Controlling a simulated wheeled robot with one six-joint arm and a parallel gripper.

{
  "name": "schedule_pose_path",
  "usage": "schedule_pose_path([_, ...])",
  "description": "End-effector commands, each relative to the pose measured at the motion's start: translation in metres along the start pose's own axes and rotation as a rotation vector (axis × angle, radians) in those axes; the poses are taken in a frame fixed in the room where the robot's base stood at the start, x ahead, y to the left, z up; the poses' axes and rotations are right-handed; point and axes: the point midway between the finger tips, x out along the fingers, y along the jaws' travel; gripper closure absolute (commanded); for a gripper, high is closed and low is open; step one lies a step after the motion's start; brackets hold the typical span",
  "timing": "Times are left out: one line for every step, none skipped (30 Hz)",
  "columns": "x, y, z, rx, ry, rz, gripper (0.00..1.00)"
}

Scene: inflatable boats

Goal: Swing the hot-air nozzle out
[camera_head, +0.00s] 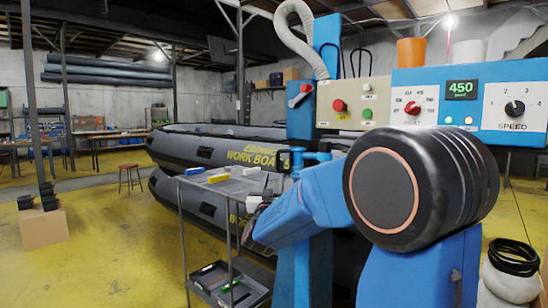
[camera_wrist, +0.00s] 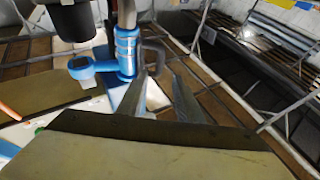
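The hot-air nozzle's blue clamp (camera_wrist: 127,50) shows in the wrist view around an upright metal tube, with a blue ring (camera_wrist: 82,68) to its left. A dark grey bent handle (camera_wrist: 156,52) sticks out on its right side. My gripper (camera_wrist: 162,78) is open, its two grey tapered fingers apart just below the handle. I cannot tell whether the handle's lower end lies between the fingertips. In the head view, small blue parts (camera_head: 297,160) show beside the machine's blue column, partly hidden behind the blue arm in front. The nozzle's tip is not clear there.
The machine's control panel (camera_head: 470,103) reads 450. A large black cylinder (camera_head: 420,187) fills the right foreground. A grey-topped trolley (camera_head: 215,188) stands at the left of the column, with stacked grey inflatable boats (camera_head: 200,150) behind. The yellow floor at the left is mostly open.

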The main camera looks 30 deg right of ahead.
Motion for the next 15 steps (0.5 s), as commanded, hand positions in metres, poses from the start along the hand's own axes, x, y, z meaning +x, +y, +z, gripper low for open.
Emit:
schedule_pose_path([0.006, 0.0, 0.0, 0.0, 0.001, 0.001, 0.68])
schedule_pose_path([0.011, 0.0, 0.0, -0.001, 0.0, 0.001, 0.68])
schedule_pose_path([0.017, 0.0, 0.001, -0.001, -0.001, 0.0, 0.68])
schedule_pose_path([0.022, 0.0, 0.0, 0.0, 0.0, 0.0, 0.68])
schedule_pose_path([0.027, 0.0, 0.0, 0.0, 0.0, 0.001, 0.68])
schedule_pose_path([0.034, 0.001, 0.0, 0.0, 0.0, 0.001, 0.68])
schedule_pose_path([0.04, 0.0, 0.001, 0.0, -0.001, 0.001, 0.68])
schedule_pose_path([0.045, 0.0, 0.001, 0.0, -0.001, 0.0, 0.68])
schedule_pose_path([0.052, 0.0, 0.001, 0.0, 0.0, 0.0, 0.68])
schedule_pose_path([0.057, 0.0, 0.0, 0.0, 0.0, 0.0, 0.68])
schedule_pose_path([0.062, 0.0, 0.0, 0.0, -0.001, 0.0, 0.68])
schedule_pose_path([0.07, 0.0, 0.0, 0.0, -0.001, 0.0, 0.68])
schedule_pose_path([0.075, 0.0, 0.001, 0.0, -0.001, 0.0, 0.68])
schedule_pose_path([0.08, 0.0, 0.001, 0.0, -0.001, 0.0, 0.68])
schedule_pose_path([0.087, 0.0, 0.001, 0.001, -0.001, -0.001, 0.68])
